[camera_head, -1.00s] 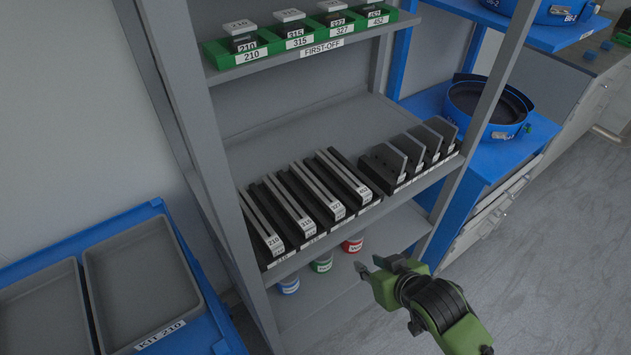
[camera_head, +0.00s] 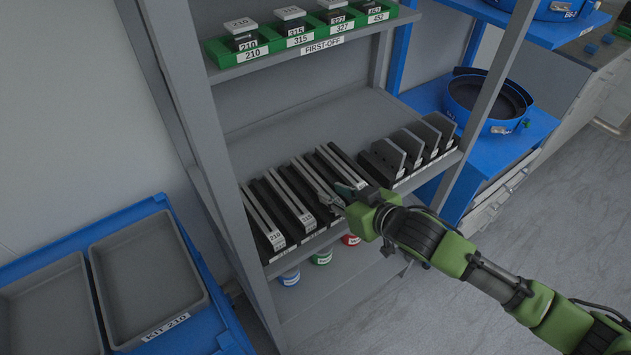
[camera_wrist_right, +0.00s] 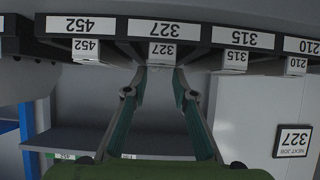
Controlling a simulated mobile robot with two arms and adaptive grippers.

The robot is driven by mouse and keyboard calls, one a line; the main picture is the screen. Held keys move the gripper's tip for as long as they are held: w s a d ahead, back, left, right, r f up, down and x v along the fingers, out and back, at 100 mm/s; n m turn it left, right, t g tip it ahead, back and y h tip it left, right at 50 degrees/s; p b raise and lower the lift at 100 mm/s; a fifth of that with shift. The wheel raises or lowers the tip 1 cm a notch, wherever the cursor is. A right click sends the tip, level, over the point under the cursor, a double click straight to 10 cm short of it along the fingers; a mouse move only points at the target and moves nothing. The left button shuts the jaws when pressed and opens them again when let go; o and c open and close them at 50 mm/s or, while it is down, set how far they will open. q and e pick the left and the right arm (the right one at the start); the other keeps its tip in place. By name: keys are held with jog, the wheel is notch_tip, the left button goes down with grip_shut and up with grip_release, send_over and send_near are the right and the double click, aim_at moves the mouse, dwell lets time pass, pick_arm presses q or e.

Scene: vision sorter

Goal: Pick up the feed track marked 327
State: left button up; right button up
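The feed track marked 327 (camera_head: 310,180) is a long grey bar in the rack on the middle shelf, third from the left, between the 315 track (camera_head: 289,202) and the 452 track (camera_head: 338,160). Its labelled end shows upside down in the right wrist view (camera_wrist_right: 162,53). My right gripper (camera_head: 335,193) is at the front end of the 327 track and hides its label in the head view. In the wrist view the fingers (camera_wrist_right: 157,85) are apart, either side of the 327 end; contact cannot be told. My left gripper is not in view.
The 210 track (camera_head: 262,219) is at the rack's left. Dark upright plates (camera_head: 410,148) stand to the right. Green FIRST-OFF trays (camera_head: 300,52) are on the shelf above. A grey kit tray (camera_head: 150,280) lies at left. A sign (camera_wrist_right: 293,141) reads NEXT JOB 327.

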aim_at(320, 184)
jog(key=shift+x, duration=0.9)
jog(key=shift+w+a+p, duration=0.25)
jog(key=shift+w+p, duration=0.05)
jog(key=p+x, duration=0.1)
jog(key=x, duration=0.3)
jog(key=shift+w+r, duration=0.1)
jog(key=shift+r, duration=0.05)
jog(key=shift+w+a+f, duration=0.2)
jog(key=shift+w+f, duration=0.05)
grip_shut()
jog(key=shift+r, duration=0.15)
